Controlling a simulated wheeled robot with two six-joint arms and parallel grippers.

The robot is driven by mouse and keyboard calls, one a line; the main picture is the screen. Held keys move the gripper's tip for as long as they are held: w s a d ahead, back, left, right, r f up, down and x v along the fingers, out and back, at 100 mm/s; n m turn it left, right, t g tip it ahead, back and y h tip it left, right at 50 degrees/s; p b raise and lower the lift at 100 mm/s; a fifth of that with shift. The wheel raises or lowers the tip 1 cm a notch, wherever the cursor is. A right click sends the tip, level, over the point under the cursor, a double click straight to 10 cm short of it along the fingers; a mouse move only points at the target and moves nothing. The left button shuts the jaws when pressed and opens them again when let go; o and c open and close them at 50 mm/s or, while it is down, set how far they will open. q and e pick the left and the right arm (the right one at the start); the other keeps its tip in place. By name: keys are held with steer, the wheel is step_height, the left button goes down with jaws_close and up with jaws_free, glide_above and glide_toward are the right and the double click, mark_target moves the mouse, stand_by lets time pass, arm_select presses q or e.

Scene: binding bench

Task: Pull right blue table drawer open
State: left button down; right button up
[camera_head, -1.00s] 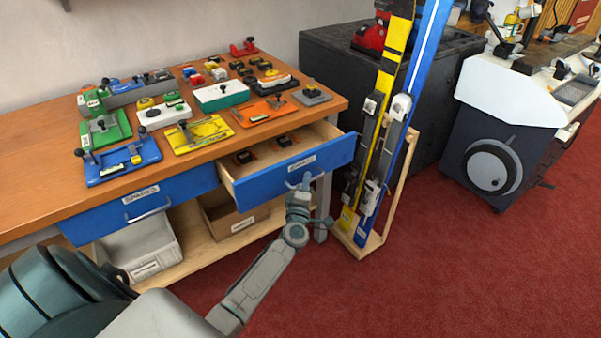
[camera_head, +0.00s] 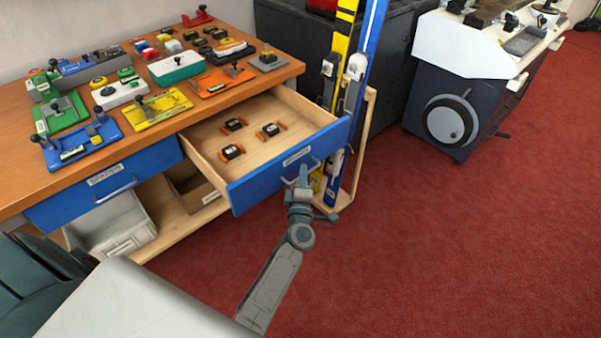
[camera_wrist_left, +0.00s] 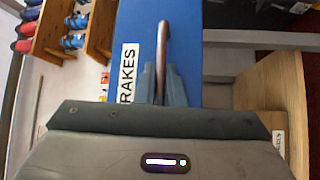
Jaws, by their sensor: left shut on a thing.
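The right blue table drawer (camera_head: 291,162) stands well open in the head view, with several small black-and-orange parts lying on its wooden bottom. Its front carries a white label and a metal bar handle (camera_head: 303,174). My left gripper (camera_head: 300,184) is shut on this handle at the drawer front. In the left wrist view the two fingers (camera_wrist_left: 163,84) close around the handle (camera_wrist_left: 163,48), beside a label reading BRAKES on the blue front (camera_wrist_left: 184,25). My right gripper is not in view.
The left blue drawer (camera_head: 104,187) is closed. The wooden table top (camera_head: 28,178) holds colored jigs and parts. Skis (camera_head: 372,30) in a wooden stand (camera_head: 362,150) are close behind the open drawer's right side. Red floor (camera_head: 430,240) is clear at the right.

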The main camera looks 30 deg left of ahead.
arm_select(q)
steer(key=c, duration=1.5)
jaws_free()
steer(key=shift+c, duration=0.2)
